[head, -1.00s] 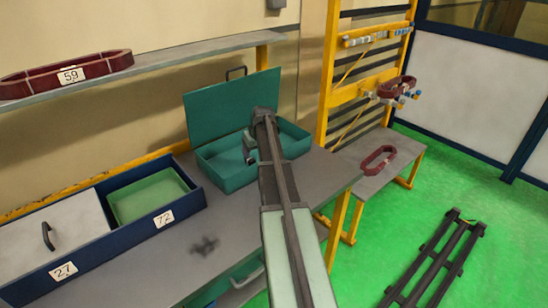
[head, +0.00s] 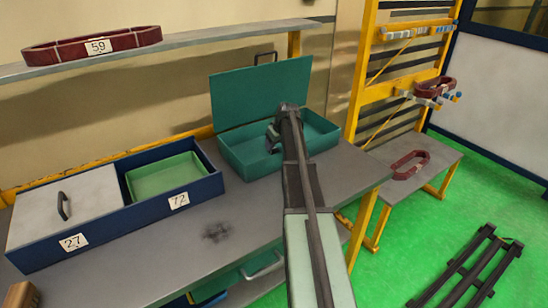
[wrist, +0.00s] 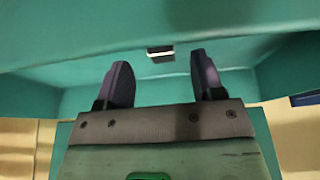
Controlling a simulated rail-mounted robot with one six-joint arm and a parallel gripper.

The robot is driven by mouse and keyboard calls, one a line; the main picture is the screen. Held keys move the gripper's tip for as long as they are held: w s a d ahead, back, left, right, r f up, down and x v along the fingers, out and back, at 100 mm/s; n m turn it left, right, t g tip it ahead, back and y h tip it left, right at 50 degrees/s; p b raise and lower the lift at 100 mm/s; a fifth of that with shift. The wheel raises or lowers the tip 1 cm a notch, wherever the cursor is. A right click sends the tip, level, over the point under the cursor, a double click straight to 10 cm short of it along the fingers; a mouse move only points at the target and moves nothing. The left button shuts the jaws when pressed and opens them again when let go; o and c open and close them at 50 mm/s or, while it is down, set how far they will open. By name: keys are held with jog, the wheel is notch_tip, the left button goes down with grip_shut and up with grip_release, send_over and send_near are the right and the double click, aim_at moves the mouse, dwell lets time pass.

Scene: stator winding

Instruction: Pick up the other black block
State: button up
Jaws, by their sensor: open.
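An open teal box (head: 250,165) with its lid raised stands at the back of the workbench. No black block shows clearly in the head view.
A blue tray (head: 125,217) with a grey lidded part and a green bin (head: 165,180) sits left on the workbench (head: 250,215). A shelf (head: 180,55) holds a dark red ring marked 59 (head: 92,45). A yellow rack (head: 368,80) stands right of the bench.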

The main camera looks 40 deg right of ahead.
aim_at(275, 149)
jog(key=b+x, duration=0.1)
jog(key=x, duration=0.2)
jog(key=shift+f+b, duration=0.35)
jog(key=shift+b, duration=0.05)
jog(key=shift+r, duration=0.3)
jog(key=c, duration=1)
notch_tip(275, 149, up, 20)
jog(key=p, duration=2.1)
jog(key=shift+r, duration=0.2)
